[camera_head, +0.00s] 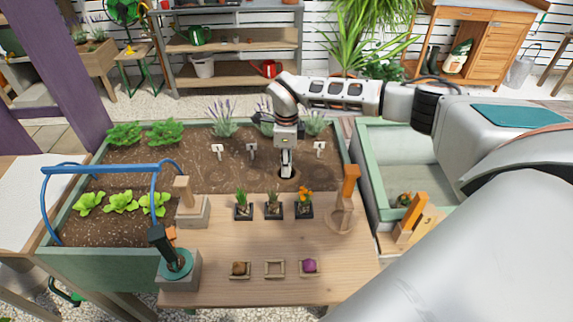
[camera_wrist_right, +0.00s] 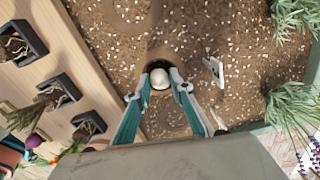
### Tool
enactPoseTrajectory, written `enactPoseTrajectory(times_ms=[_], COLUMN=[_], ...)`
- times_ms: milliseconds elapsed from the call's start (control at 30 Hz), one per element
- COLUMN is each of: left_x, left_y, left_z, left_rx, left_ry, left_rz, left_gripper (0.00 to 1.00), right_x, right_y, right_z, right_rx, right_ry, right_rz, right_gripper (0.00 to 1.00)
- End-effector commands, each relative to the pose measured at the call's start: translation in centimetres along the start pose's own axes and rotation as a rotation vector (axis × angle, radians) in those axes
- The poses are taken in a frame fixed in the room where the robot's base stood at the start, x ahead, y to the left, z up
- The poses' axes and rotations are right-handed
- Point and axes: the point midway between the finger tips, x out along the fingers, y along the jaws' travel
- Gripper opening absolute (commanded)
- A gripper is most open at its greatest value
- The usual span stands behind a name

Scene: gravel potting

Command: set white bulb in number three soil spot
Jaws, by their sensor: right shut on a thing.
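My right gripper (camera_head: 287,172) points down at the soil bed. It is shut on the white bulb (camera_wrist_right: 159,78), which sits between its fingertips in the right wrist view. A dark hole in the soil (camera_head: 287,174) lies right at the fingertips and shows around the bulb. I cannot tell whether the bulb touches the bottom. A white marker (camera_wrist_right: 215,71) stands beside this spot; its number is not legible. Other markers stand at the left (camera_head: 217,149), (camera_head: 252,148) and right (camera_head: 319,149). My left gripper is not in view.
Lavender plants (camera_head: 223,118) stand behind the markers. On the wooden table are several potted plants (camera_head: 273,206), a brown bulb (camera_head: 239,268), an empty square holder (camera_head: 275,260) and a purple bulb (camera_head: 309,265). A blue-handled frame (camera_head: 100,170) arches over lettuces at the left.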

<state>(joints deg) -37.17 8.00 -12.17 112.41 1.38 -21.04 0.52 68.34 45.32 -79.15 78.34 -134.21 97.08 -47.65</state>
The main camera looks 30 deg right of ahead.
Motion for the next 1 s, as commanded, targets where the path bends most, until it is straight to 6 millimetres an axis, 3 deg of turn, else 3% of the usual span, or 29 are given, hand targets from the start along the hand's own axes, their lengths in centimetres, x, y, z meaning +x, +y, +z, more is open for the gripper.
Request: enactPoseTrajectory(times_ms=[767,800,833,1000], left_x=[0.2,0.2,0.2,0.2], left_y=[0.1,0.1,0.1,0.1], left_z=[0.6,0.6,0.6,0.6], left_rx=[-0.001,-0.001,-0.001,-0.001], left_ry=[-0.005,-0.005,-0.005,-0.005], left_rz=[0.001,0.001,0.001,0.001], left_gripper=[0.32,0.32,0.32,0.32], right_x=[1.5,1.4,1.4,1.4], right_y=[0.0,0.0,0.0,0.0], right_z=[0.0,0.0,0.0,0.0], right_rx=[0.001,0.001,0.001,0.000], right_ry=[0.001,0.001,0.001,0.001], right_rz=[0.001,0.001,0.001,0.001], right_gripper=[0.16,0.32,0.40,0.41])
